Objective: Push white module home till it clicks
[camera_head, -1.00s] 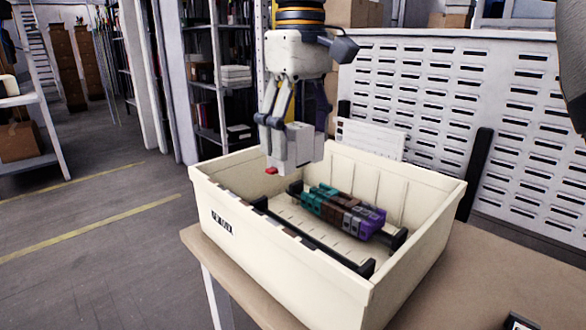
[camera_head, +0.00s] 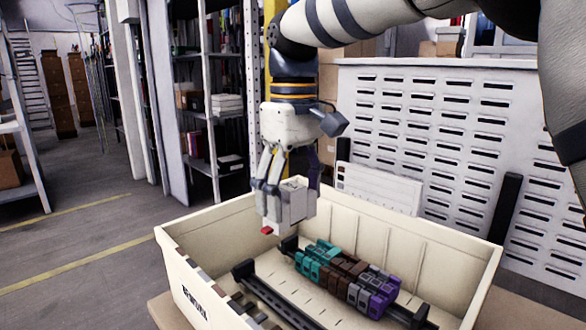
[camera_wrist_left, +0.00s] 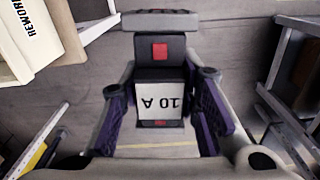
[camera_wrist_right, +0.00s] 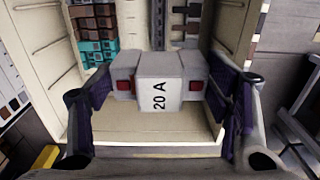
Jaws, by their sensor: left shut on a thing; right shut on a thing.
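The white module (camera_head: 291,207) is a box with a red part low on its side. In the right wrist view it reads "20 A" (camera_wrist_right: 158,92) and has red patches on both sides. My right gripper (camera_head: 286,182) is shut on it and holds it upright over the back left part of the cream crate (camera_head: 470,262). In the left wrist view my left gripper (camera_wrist_left: 161,98) is shut on a black module with a white "10 A" label (camera_wrist_left: 162,103), outside the crate. My left gripper does not show in the head view.
In the crate a black rail (camera_head: 418,318) carries teal, brown, grey and purple modules (camera_head: 350,277). A nearer black rail (camera_head: 272,298) has a bare stretch. More blocks (camera_head: 213,287) line the near left wall. A slotted white panel (camera_head: 430,150) stands behind.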

